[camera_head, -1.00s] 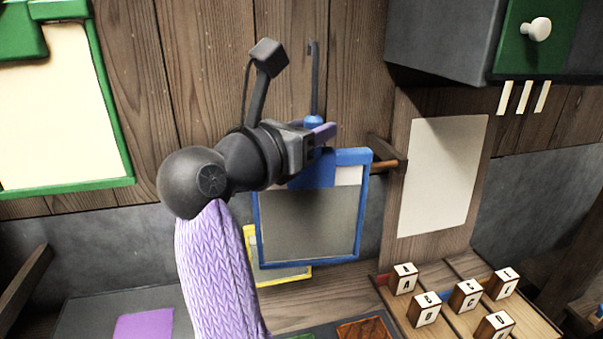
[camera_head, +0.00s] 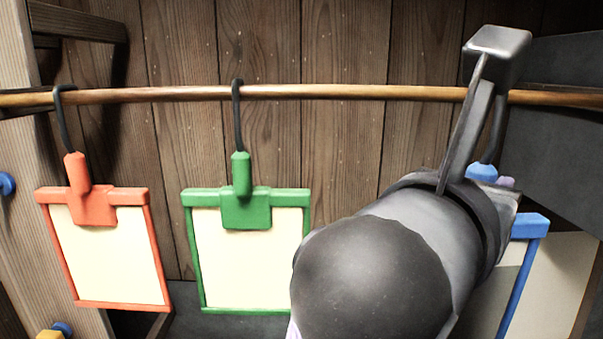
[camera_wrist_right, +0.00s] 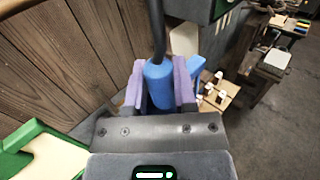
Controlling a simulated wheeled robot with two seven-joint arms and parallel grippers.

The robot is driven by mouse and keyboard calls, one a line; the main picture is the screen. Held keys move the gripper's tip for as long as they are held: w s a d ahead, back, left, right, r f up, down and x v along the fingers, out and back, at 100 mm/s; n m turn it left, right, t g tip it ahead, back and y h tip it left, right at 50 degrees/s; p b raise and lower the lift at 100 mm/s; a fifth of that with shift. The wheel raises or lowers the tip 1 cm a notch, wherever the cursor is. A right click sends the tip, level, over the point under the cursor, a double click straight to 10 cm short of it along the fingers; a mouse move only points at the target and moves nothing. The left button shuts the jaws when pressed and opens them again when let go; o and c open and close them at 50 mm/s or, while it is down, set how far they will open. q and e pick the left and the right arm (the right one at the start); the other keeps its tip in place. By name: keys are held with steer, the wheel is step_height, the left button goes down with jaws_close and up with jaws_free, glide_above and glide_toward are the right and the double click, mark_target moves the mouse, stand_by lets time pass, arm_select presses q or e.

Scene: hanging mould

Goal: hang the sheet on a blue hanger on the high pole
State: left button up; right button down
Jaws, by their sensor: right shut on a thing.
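The high pole (camera_head: 330,92) runs across the head view in front of the plank wall. My right gripper (camera_head: 503,182) is below the pole at the right and is shut on the blue hanger's handle (camera_head: 482,171). The right wrist view shows the handle (camera_wrist_right: 158,82) between the purple finger pads. The hanger's dark hook (camera_head: 496,125) rises to the pole's height. My arm hides part of it, so I cannot tell if it rests on the pole. The blue-framed sheet (camera_head: 497,300) hangs below, partly hidden. My left gripper is out of view.
A red hanger with a cream sheet (camera_head: 107,255) and a green hanger with a cream sheet (camera_head: 250,265) hang from the pole at left and middle. The pole is bare between the green hanger and my arm. A dark cabinet side (camera_head: 560,160) stands at the right.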

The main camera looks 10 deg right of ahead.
steer(key=w+d+f, duration=0.1)
steer(key=w+d, duration=0.1)
steer(key=w, duration=0.9)
steer(key=shift+w+d+f, duration=0.35)
steer(key=shift+w+d, duration=0.05)
steer(key=shift+c, duration=1.7)
jaws_free()
